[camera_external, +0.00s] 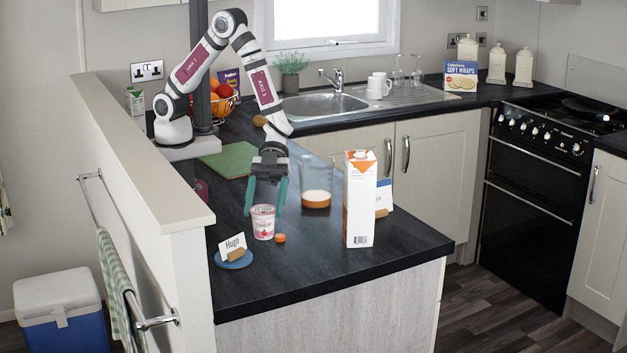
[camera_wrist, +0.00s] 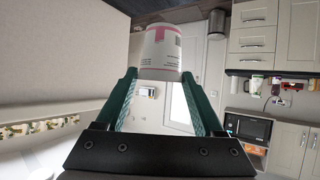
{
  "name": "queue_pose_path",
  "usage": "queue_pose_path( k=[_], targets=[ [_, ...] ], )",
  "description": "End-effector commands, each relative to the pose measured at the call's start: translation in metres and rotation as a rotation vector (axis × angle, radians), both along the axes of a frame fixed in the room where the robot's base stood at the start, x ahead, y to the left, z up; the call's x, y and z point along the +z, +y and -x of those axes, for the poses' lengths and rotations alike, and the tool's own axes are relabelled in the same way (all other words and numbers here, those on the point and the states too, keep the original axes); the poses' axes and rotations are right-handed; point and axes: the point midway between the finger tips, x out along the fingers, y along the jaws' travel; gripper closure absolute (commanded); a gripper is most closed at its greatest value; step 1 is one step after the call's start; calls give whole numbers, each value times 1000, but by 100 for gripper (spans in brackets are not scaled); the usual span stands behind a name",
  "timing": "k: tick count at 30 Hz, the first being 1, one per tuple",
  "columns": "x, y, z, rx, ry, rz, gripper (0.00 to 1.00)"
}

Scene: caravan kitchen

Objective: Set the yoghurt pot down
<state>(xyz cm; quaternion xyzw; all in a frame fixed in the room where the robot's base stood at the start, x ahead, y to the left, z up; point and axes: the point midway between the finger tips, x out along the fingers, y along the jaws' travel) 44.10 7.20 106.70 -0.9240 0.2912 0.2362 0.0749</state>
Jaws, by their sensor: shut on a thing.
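The yoghurt pot (camera_external: 263,223), white with pink print and a pink rim, is upright at the tips of my gripper (camera_external: 263,207) in the external view. The teal fingers come down on either side of it from above. In the wrist view the pot (camera_wrist: 161,50) sits between the two fingertips (camera_wrist: 160,74), and my gripper is shut on it. The pot's base is low over the dark worktop (camera_external: 330,262); I cannot tell whether it touches.
Close by are an orange cap (camera_external: 280,238), a blue coaster (camera_external: 234,260) with a "Hugo" card (camera_external: 232,245), a clear jug (camera_external: 316,190) and a tall carton (camera_external: 360,205). A green board (camera_external: 229,160) lies behind. The worktop's front right is clear.

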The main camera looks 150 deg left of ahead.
Motion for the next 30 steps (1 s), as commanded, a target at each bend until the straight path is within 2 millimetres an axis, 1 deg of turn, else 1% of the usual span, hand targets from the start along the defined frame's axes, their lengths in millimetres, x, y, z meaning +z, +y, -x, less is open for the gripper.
queue_pose_path(
  k=[1, 3, 6, 10, 12, 15, 18, 25, 29, 30],
  targets=[
    [-9, 14, -3, 5, 1, 2, 92],
    [-20, 32, -7, 5, 1, 2, 92],
    [-34, 55, -12, 2, 1, 1, 92],
    [-44, 72, -17, 0, 1, 1, 92],
    [-52, 76, -17, -1, 2, 2, 92],
    [-73, 76, -17, -2, 4, 4, 92],
    [-85, 76, -18, -1, 1, 2, 92],
    [-86, 76, -18, -1, 0, 0, 92],
    [-90, 76, -17, -2, 1, 1, 92],
    [-90, 76, -17, -2, 1, 1, 23]
  ],
)
